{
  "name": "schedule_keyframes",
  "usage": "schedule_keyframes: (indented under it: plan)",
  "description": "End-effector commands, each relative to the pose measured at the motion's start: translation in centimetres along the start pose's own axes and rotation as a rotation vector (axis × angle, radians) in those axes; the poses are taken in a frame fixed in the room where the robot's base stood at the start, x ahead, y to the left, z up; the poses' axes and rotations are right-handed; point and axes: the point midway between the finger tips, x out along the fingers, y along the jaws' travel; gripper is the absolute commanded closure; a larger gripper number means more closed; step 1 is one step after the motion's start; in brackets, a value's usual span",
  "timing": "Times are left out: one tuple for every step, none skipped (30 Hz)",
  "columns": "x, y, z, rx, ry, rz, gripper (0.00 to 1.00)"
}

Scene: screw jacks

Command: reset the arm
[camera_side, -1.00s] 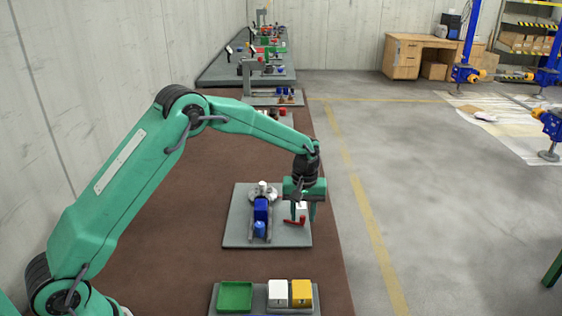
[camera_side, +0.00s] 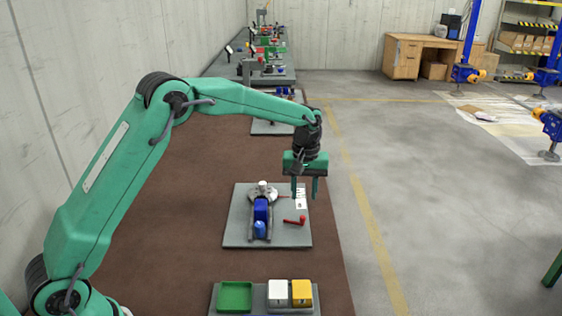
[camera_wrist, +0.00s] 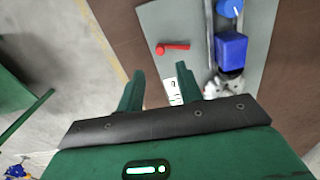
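My gripper (camera_side: 305,188) hangs above the right back part of a grey plate (camera_side: 237,232). Its two fingers point down, apart, with nothing between them; the wrist view also shows them spread (camera_wrist: 165,90). On the plate stands a screw jack with a blue block (camera_side: 261,209), a blue cylinder (camera_side: 259,229) in front and a whitish knob (camera_side: 262,186) behind. A red crank handle (camera_side: 295,220) lies on the plate's right side, clear of the fingers; it shows in the wrist view too (camera_wrist: 172,47). A white label with dark marks (camera_wrist: 174,91) is partly hidden by the gripper.
Further benches with fixtures (camera_side: 283,113) line the wall behind. The brown surface (camera_side: 180,230) left of the plate is clear.

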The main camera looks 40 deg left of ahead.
Motion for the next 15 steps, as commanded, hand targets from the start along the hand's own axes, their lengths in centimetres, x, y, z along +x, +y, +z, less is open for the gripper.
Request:
schedule_keyframes:
  plan:
    - [-0.12,0.0,0.0,0.0,0.0,0.0,0.64]
    - [-0.14,-0.01,0.0,0.0,0.0,0.0,0.64]
    - [-0.15,-0.01,0.01,0.0,0.0,0.0,0.64]
    - [-0.15,-0.01,0.01,0.0,0.0,0.0,0.64]
    - [-0.14,-0.01,0.01,0.0,0.0,0.0,0.64]
    - [-0.14,-0.01,0.01,0.0,0.0,0.0,0.64]
    - [-0.14,-0.01,0.01,0.0,0.0,0.0,0.64]
    - [-0.14,-0.01,0.01,0.0,0.0,0.0,0.64]
    - [-0.14,-0.01,0.01,0.0,0.0,0.0,0.64]
    - [-0.17,-0.02,0.02,0.0,0.0,0.0,0.64]
    - [-0.22,-0.04,0.03,0.001,0.001,0.001,0.64]
    - [-0.34,-0.08,0.06,0.003,0.002,0.002,0.64]
    - [-0.48,-0.12,0.09,0.004,0.003,0.003,0.64]
    - [-0.66,-0.19,0.15,0.007,0.005,0.004,0.64]
    - [-0.93,-0.32,0.24,0.011,0.007,0.007,0.64]
